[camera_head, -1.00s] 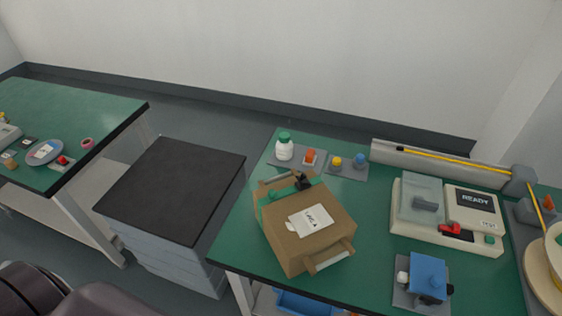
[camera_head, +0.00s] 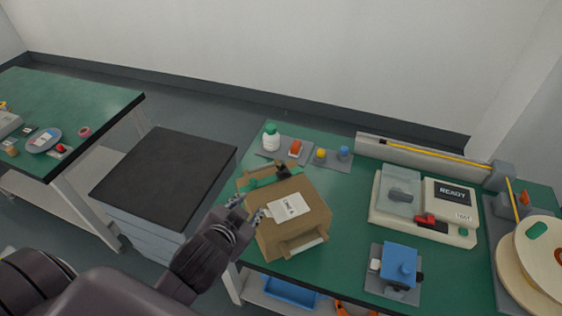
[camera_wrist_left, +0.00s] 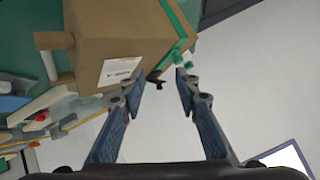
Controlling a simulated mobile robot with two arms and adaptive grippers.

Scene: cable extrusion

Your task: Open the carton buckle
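The brown carton (camera_head: 292,225) stands on the green table, with a white label on top and a green strap along its far left side. A small black buckle (camera_head: 283,170) shows at its far edge. It also shows in the left wrist view (camera_wrist_left: 155,81), close beyond the fingertips, beside green strap pieces (camera_wrist_left: 184,60). My left gripper (camera_head: 249,207) is at the carton's left side. In the left wrist view its fingers (camera_wrist_left: 158,92) are spread with nothing between them. Whether a finger touches the carton cannot be told. My right gripper is not in view.
Behind the carton stand a white bottle (camera_head: 271,138) and small coloured items on grey plates. To the right are a READY device (camera_head: 424,207) and a blue block fixture (camera_head: 398,265). A black-topped cabinet (camera_head: 165,175) stands left of the table.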

